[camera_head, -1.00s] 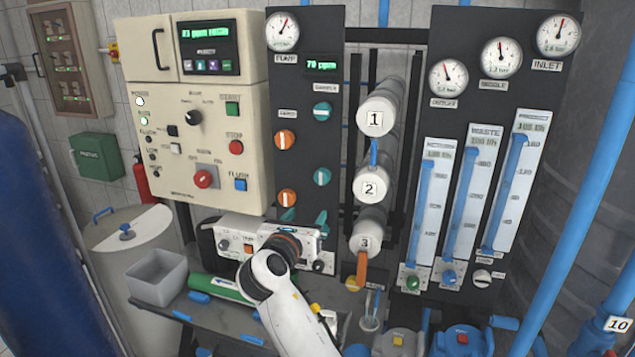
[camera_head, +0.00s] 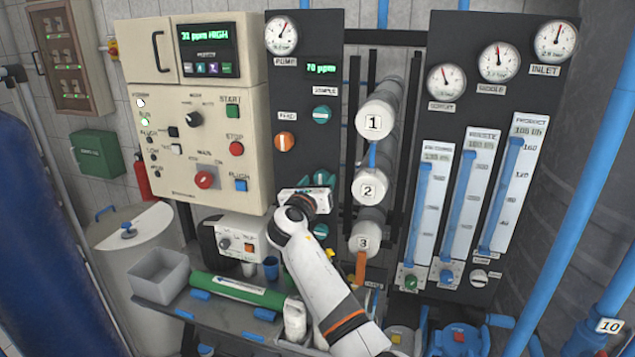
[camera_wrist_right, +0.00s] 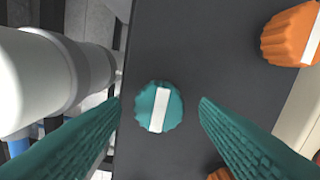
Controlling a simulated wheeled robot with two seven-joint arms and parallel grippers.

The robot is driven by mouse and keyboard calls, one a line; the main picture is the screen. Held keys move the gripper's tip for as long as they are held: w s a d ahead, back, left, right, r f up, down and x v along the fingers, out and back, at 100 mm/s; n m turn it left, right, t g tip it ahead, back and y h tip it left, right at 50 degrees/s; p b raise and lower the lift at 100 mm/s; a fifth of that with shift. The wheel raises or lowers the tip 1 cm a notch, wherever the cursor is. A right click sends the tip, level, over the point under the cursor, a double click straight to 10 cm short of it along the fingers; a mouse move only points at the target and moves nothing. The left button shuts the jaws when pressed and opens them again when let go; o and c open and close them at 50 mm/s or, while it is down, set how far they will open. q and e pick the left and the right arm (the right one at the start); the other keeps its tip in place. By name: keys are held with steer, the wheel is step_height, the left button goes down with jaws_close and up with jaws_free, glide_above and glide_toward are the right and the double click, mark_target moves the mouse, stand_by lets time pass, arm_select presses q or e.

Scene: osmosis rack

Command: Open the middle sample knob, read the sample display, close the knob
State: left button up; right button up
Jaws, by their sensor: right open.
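The middle sample knob (camera_wrist_right: 158,107) is teal with a white bar, on the dark panel. In the right wrist view its bar runs nearly upright, slightly tilted. My right gripper (camera_wrist_right: 157,110) is open, its teal fingers on either side of the knob and apart from it in the picture. In the head view, my right gripper (camera_head: 319,181) is over the middle of the sample column and hides that knob. The sample display (camera_head: 321,69) reads 70 ppm in green. The upper teal sample knob (camera_head: 321,114) has its bar sideways. My left gripper is not in view.
Orange feed knobs stand beside the sample column, the upper one (camera_head: 284,142) clear in the head view. White numbered cylinders (camera_head: 376,122) stand close right of the panel. A grey bin (camera_head: 160,277) and a green-white tube (camera_head: 238,290) lie below.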

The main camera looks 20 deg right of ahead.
steer(key=shift+c, duration=0.3)
steer(key=c, duration=0.9)
steer(key=shift+c, duration=0.2)
steer(key=m+b, duration=0.1)
steer(key=m, duration=0.3)
steer(key=shift+f, duration=0.1)
steer(key=m+b, duration=0.2)
steer(key=m, duration=0.2)
steer(key=shift+f, duration=0.1)
steer(key=m+b, duration=0.3)
steer(key=m, duration=0.2)
steer(key=m+b, duration=0.3)
steer(key=m, duration=0.1)
steer(key=shift+m, duration=0.4)
